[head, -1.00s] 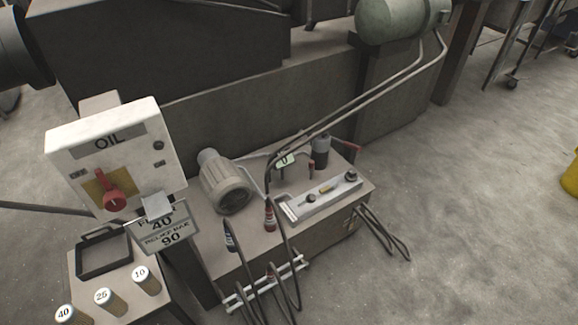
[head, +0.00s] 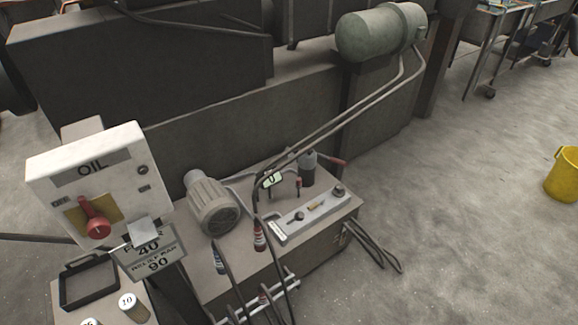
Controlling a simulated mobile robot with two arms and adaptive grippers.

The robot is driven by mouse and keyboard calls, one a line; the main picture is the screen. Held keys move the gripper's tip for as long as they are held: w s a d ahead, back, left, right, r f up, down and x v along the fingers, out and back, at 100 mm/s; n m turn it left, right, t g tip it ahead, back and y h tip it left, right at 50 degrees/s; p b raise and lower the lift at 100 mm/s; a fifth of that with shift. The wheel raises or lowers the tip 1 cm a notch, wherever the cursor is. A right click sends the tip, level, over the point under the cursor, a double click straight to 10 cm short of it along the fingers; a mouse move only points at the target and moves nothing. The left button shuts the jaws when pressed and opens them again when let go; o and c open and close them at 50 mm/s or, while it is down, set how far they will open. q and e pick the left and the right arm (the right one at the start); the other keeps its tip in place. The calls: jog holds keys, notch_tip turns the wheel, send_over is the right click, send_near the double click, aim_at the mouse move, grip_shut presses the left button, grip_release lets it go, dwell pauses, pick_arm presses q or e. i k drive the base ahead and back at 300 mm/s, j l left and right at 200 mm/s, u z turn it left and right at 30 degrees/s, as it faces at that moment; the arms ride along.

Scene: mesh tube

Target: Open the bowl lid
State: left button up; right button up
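No bowl and no bowl lid can be made out in the head view. Neither of my grippers is in view, so I cannot see whether they are open or shut.
A white oil control box (head: 88,190) with a red knob stands at the left. A machine base (head: 300,245) with a grey motor (head: 213,205) and hoses fills the middle. A green cylinder (head: 381,33) is behind it. A yellow bucket (head: 563,176) stands right; floor between is open.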

aim_at(308, 151)
jog(key=i+l+u, duration=0.15)
jog(key=u, duration=0.3)
jog(key=i+l+u, duration=0.15)
jog(key=l+u, duration=0.25)
jog(key=j, duration=0.1)
